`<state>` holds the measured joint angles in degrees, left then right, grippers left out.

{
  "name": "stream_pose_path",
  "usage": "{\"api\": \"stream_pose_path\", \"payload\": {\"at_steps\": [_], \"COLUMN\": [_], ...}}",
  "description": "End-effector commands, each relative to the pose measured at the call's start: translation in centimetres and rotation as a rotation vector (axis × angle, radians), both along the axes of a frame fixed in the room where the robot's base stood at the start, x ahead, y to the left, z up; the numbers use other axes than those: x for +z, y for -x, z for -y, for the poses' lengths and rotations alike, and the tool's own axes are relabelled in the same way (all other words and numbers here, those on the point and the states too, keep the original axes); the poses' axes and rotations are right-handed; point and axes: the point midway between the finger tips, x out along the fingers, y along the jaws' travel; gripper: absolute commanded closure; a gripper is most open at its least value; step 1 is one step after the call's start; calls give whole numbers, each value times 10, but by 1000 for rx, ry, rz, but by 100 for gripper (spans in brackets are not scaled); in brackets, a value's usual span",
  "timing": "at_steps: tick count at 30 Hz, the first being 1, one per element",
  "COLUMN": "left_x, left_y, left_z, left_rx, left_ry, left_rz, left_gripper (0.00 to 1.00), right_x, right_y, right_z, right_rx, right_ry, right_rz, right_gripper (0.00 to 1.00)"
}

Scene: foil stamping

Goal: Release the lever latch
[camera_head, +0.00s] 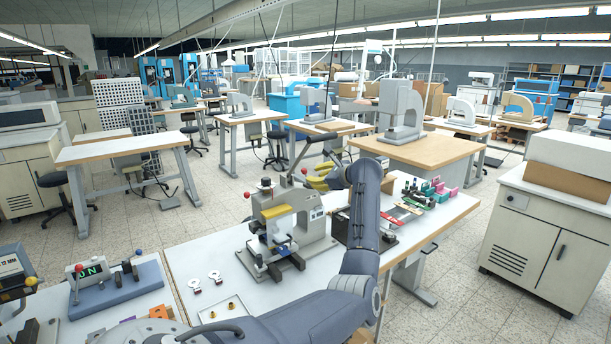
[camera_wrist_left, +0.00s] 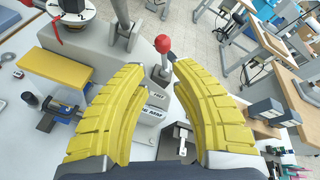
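The grey stamping press (camera_head: 312,232) stands on the white table in the head view. A small lever with a red ball knob (camera_head: 304,170) rises from it close to my left gripper (camera_head: 322,180). In the left wrist view, the red ball knob (camera_wrist_left: 163,44) on its short metal stem shows in the gap between the two yellow fingers of my left gripper (camera_wrist_left: 166,70), toward their tips. The fingers are apart and neither visibly touches the knob. The grey press body (camera_wrist_left: 145,100) lies below. I cannot tell the latch's exact position. My right gripper is not in view.
A long lever with a dark handle (camera_head: 323,138) rises from the press near my left gripper. Small parts (camera_head: 204,281) lie on the table front; colored holders (camera_head: 432,190) stand at right.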

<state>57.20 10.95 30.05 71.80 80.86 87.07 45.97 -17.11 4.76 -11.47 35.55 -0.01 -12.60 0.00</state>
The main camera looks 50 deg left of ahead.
Motion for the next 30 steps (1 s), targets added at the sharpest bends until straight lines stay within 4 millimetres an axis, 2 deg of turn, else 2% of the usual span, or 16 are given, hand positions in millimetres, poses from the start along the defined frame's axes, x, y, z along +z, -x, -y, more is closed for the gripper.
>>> {"api": "stream_pose_path", "payload": {"at_steps": [1, 6, 12, 19, 28, 29, 30], "left_x": [1, 1, -6, -9, -10, -10, -10], "left_y": [1, 2, 1, 1, 1, 1, 1], "left_z": [-10, -35, -54, -63, -64, -64, -64], "left_rx": [3, 2, 0, 1, 0, 0, 0], "left_ry": [-2, -1, -2, -2, -2, -2, -2], "left_rz": [-2, -1, -2, -1, -1, -1, -1], "left_gripper": [76, 76, 76, 76, 76, 74, 78], "right_x": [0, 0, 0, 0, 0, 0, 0], "right_y": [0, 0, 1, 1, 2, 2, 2], "right_z": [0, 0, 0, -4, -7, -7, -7], "right_rx": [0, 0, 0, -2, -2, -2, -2], "right_ry": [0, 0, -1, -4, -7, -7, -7], "right_rz": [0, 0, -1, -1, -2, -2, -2], "right_gripper": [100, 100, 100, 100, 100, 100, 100]}}
